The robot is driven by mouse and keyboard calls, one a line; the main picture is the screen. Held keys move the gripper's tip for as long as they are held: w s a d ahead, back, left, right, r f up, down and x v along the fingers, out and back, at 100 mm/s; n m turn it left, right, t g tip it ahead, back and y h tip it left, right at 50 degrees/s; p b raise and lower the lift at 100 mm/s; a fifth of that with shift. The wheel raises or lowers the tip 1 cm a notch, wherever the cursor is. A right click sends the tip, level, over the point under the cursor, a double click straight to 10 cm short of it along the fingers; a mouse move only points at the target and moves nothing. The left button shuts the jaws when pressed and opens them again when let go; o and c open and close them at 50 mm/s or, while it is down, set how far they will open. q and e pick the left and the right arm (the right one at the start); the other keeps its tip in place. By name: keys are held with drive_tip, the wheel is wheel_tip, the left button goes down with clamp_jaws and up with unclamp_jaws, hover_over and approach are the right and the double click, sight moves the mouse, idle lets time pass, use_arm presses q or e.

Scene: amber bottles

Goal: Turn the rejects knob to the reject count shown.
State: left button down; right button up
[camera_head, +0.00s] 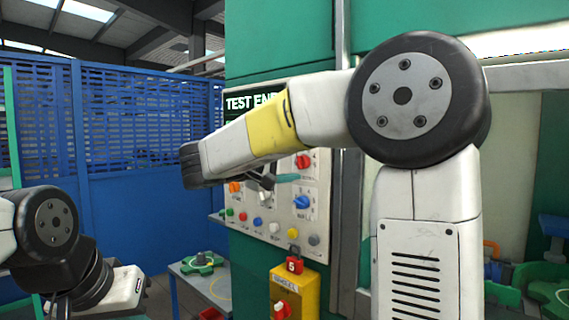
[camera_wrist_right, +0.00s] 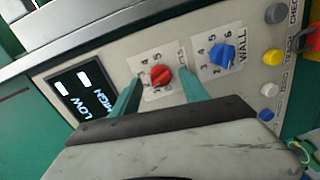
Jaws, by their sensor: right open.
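A red pointer knob (camera_wrist_right: 161,76) on a white numbered plate shows in the wrist view; its label is partly hidden, so I cannot read it as rejects. My right gripper (camera_wrist_right: 158,92) is open, its two green fingers on either side of this knob in the picture; I cannot tell whether they reach around it. A blue knob (camera_wrist_right: 222,55) labelled WALL sits beside it. In the head view the panel (camera_head: 318,238) carries a red knob (camera_head: 303,161) and a blue knob (camera_head: 302,201), partly behind my right arm. My left gripper is not visible.
A display (camera_wrist_right: 80,95) reads HIGH and LOW. Several coloured buttons (camera_wrist_right: 272,57) lie along the panel's edge. A table (camera_head: 190,267) holds a green part.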

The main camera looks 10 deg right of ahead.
drive_tip(key=v, duration=0.6)
drive_tip(key=shift+s+a, duration=0.2)
drive_tip(key=shift+a, duration=0.05)
drive_tip(key=s+d+f+g+y, duration=0.5)
drive_tip(key=s+d+f, duration=0.45)
drive_tip(key=f, duration=0.35)
drive_tip(key=s+a+f+m+y, duration=0.5)
drive_tip(key=s+f+y, duration=0.4)
drive_tip(key=y, duration=0.2)
drive_tip(key=shift+s+a+m+t, duration=0.15)
drive_tip(key=shift+s+m+t, duration=0.15)
drive_tip(key=shift+t, duration=0.1)
